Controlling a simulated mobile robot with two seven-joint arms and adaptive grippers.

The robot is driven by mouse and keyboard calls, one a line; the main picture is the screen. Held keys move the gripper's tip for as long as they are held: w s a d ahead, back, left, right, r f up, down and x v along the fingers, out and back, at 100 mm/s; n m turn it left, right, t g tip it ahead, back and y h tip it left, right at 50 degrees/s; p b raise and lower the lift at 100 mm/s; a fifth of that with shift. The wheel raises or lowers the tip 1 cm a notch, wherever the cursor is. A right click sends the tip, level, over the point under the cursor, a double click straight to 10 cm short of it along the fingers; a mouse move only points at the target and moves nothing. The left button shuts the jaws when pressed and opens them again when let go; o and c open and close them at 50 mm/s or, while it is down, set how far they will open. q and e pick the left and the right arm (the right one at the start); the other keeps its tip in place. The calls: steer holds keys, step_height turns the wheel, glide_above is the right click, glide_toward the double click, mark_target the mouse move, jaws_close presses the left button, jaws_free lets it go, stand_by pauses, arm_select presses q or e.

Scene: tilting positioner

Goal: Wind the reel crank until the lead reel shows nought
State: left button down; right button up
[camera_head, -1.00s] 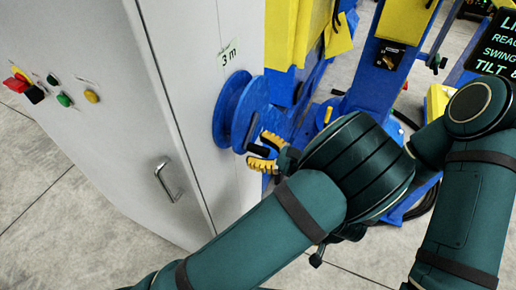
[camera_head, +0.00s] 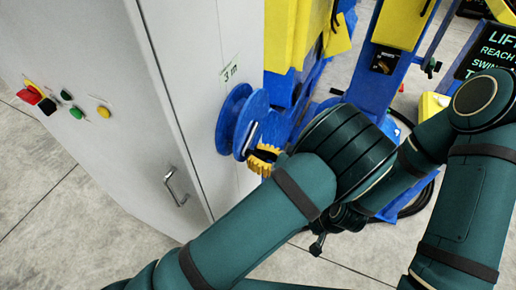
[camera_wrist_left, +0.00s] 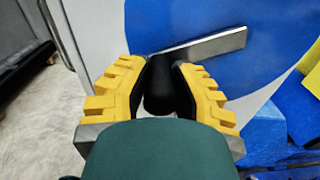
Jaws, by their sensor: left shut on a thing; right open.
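The blue lead reel (camera_head: 233,115) is mounted on the side of the grey cabinet, and its label (camera_head: 231,72) above reads "3 m". The crank has a flat metal arm (camera_wrist_left: 205,45) across the reel's blue face and a black grip (camera_wrist_left: 160,88). My left gripper (camera_head: 264,158) has yellow ribbed fingers, which also show in the left wrist view (camera_wrist_left: 160,92) on both sides of the black grip. It is shut on that grip. My right arm (camera_head: 465,180) is in the head view, but its fingers do not show.
The cabinet front has red, black, green and yellow buttons (camera_head: 76,113) and a metal door handle (camera_head: 176,188). Blue and yellow machinery (camera_head: 400,22) stands behind the reel. A black sign (camera_head: 490,50) is at the upper right. Open concrete floor (camera_head: 60,220) lies at lower left.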

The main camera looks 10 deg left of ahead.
arm_select(q)
steer(key=shift+s+a+r+m+p, duration=0.1)
steer(key=shift+r+m+p, duration=0.8)
steer(key=shift+p, duration=0.05)
steer(key=shift+r+p, duration=0.25)
steer(key=shift+p, duration=0.05)
arm_select(e)
step_height(320, 180, up, 4)
steer(key=shift+s+d+f, duration=0.1)
steer(key=shift+f, duration=0.05)
